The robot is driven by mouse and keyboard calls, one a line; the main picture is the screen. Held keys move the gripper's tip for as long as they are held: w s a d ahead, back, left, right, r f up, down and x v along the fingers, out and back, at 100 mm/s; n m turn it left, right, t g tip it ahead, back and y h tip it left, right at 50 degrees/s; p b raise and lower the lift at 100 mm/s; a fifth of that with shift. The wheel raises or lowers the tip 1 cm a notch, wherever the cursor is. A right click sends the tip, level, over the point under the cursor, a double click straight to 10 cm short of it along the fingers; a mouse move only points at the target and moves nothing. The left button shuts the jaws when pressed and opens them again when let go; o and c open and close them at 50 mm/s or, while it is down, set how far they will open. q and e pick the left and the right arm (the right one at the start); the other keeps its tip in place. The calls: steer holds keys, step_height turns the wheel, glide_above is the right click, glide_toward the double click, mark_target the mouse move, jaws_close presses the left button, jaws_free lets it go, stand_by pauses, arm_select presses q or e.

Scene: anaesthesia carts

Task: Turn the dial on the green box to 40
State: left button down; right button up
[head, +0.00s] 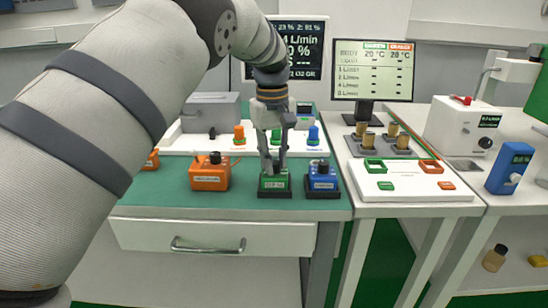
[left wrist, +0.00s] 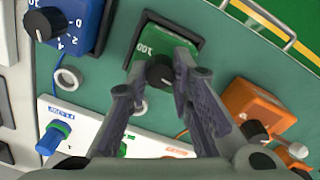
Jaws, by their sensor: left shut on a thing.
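The green box (head: 275,187) stands on a dark base near the front edge of the green-topped cart, between an orange box and a blue box. My left gripper (head: 273,169) reaches down to its top from above. In the left wrist view the green box (left wrist: 147,47) shows part of its scale, with "100" legible, and a black dial (left wrist: 160,71). The two fingers of my left gripper are shut on this dial, one on each side. The dial's pointer setting cannot be read. My right gripper is not in view.
The orange box (head: 209,172) is close on the left and the blue box (head: 321,179) close on the right. Behind is a white panel (head: 187,143) with coloured knobs. A screen (head: 372,71) and a white tray (head: 413,181) are to the right.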

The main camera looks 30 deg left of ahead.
arm_select(q)
steer(key=m, duration=1.1)
steer(key=shift+m, duration=0.4)
stand_by(0.3)
steer(key=c, duration=1.4)
jaws_free()
step_height(320, 180, up, 12)
steer(key=shift+a, duration=0.25)
